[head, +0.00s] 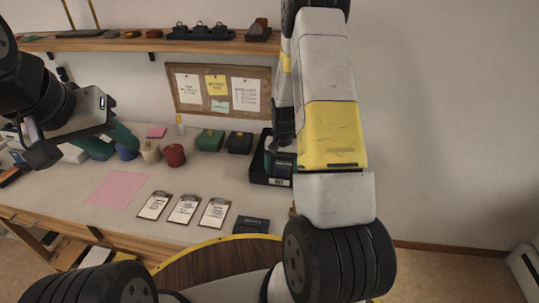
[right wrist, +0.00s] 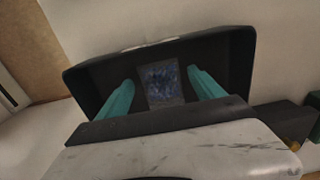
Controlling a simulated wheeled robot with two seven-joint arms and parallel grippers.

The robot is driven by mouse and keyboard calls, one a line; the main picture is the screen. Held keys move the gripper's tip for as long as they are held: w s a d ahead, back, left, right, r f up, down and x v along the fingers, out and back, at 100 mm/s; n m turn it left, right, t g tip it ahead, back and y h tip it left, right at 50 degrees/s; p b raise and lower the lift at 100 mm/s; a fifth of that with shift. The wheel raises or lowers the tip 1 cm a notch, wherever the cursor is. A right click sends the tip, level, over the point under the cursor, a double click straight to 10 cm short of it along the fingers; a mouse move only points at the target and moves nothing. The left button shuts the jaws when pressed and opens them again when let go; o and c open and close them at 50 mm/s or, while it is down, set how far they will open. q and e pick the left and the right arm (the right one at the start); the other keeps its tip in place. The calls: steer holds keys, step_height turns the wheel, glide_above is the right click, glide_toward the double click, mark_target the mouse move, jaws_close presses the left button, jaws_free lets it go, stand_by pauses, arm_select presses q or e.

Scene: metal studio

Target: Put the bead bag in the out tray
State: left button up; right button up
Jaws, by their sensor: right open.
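The bead bag (right wrist: 163,84), a grey pouch with dark blue beads, lies inside the black out tray (right wrist: 232,72), between the two teal fingers of my right gripper (right wrist: 160,88). The fingers are apart, with a gap visible on each side of the bag. In the head view, the out tray (head: 256,168) stands at the right end of the desk, partly covered by my right arm, and the bag is hidden there. My left gripper (head: 110,145) is over the left part of the desk, its teal fingers apart and seemingly empty.
Several clipboards (head: 184,209) and a black case (head: 251,225) lie in front. A shelf (head: 140,43) runs above.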

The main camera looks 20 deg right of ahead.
step_height(320, 180, up, 12)
step_height(320, 180, up, 16)
steer(key=n+t+y, duration=0.1)
steer(key=n+t, duration=0.1)
steer(key=t, duration=0.1)
glide_above(281, 173)
steer(key=s+a, duration=0.5)
steer(key=s, duration=0.3)
steer(key=s+a+r+n+t, duration=0.1)
steer(key=s+a+r+n, duration=0.1)
steer(key=s, duration=0.5)
steer(key=s+a+r+n+t+y, duration=0.1)
steer(key=s+a+r+t, duration=0.1)
steer(key=s+r, duration=0.3)
steer(key=s+a, duration=0.1)
steer(key=s, duration=0.1)
steer(key=shift+s+r+n, duration=0.3)
steer(key=shift+n, duration=0.1)
